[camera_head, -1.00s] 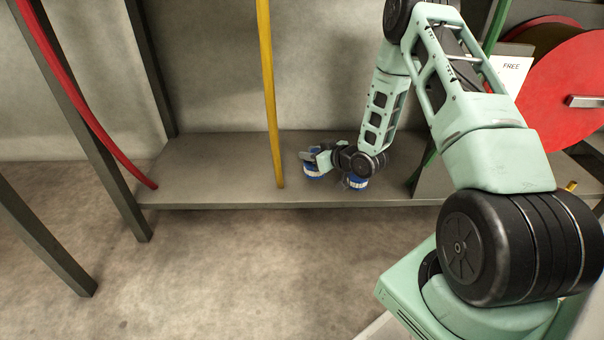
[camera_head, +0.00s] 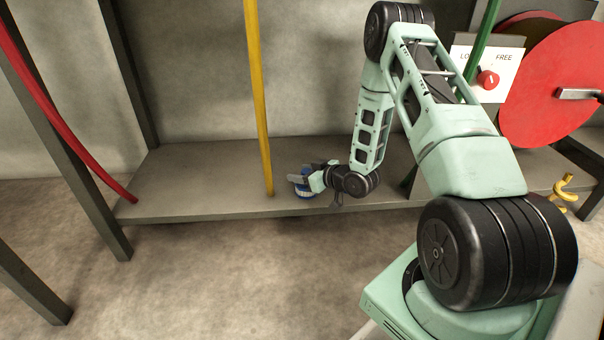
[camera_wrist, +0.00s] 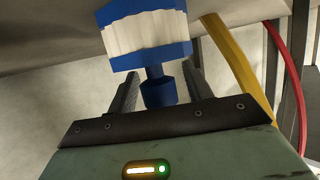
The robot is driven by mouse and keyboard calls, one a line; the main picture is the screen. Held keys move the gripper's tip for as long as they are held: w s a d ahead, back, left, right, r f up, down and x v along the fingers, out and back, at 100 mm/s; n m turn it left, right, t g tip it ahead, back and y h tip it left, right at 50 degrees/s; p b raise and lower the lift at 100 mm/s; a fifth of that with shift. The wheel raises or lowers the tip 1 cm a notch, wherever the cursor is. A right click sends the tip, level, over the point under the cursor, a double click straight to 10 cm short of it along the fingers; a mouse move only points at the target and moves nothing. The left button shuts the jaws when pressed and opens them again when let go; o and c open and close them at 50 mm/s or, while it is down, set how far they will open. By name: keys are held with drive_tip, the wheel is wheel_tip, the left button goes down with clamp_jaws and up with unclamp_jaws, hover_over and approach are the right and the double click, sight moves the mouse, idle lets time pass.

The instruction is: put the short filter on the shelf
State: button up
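A filter (camera_head: 303,190) with blue caps and a white pleated body is at the shelf (camera_head: 200,180), right of the yellow hose's foot. In the wrist view the filter (camera_wrist: 146,35) fills the top middle, its blue stem pointing toward my gripper. My gripper (camera_head: 298,179) is just above the filter in the head view. In the wrist view my gripper (camera_wrist: 159,70) has its fingers on either side of the stem, with gaps showing, so it looks open. My wrist hides part of the shelf. I cannot tell how the filter's underside meets the shelf.
A yellow hose (camera_head: 258,90) stands left of the filter, and a red hose (camera_head: 60,130) hangs further left. On the right are a red disc (camera_head: 555,85), a LOCK/FREE panel (camera_head: 490,60) with a red knob and a green post (camera_head: 482,40). The shelf's left part is bare.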

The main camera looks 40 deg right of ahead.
drive_tip(key=shift+r, duration=0.2)
drive_tip(key=p+v, duration=0.6)
drive_tip(key=v, duration=0.6)
drive_tip(key=shift+f, duration=0.1)
